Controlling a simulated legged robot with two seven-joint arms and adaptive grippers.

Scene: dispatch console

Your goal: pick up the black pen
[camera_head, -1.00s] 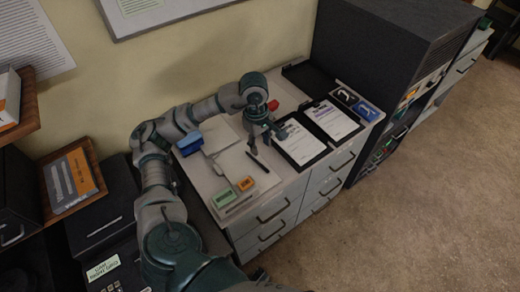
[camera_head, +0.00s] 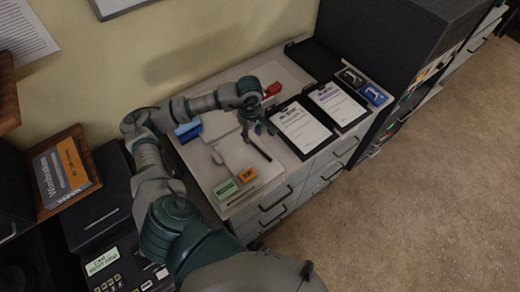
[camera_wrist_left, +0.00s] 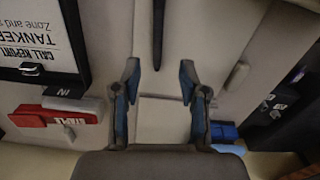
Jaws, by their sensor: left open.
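The black pen (camera_head: 259,151) lies on the light desk top, left of the clipboards in the head view. My left gripper (camera_head: 257,132) is open above the desk, close to the pen and partly overlapping its far end in that view. In the left wrist view the pen (camera_wrist_left: 158,32) runs upward from just past the gap between the open fingertips (camera_wrist_left: 160,70). Nothing is held between the fingers. I cannot tell the exact height of the gripper over the pen. My right gripper is not in view.
Two clipboards (camera_head: 300,131) lie right of the pen. A red stapler (camera_head: 272,89) lies behind the gripper, and a blue object (camera_head: 188,131) is at the left. Green (camera_head: 226,189) and orange (camera_head: 248,175) blocks stand near the front edge. A dark cabinet (camera_head: 385,45) rises at right.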

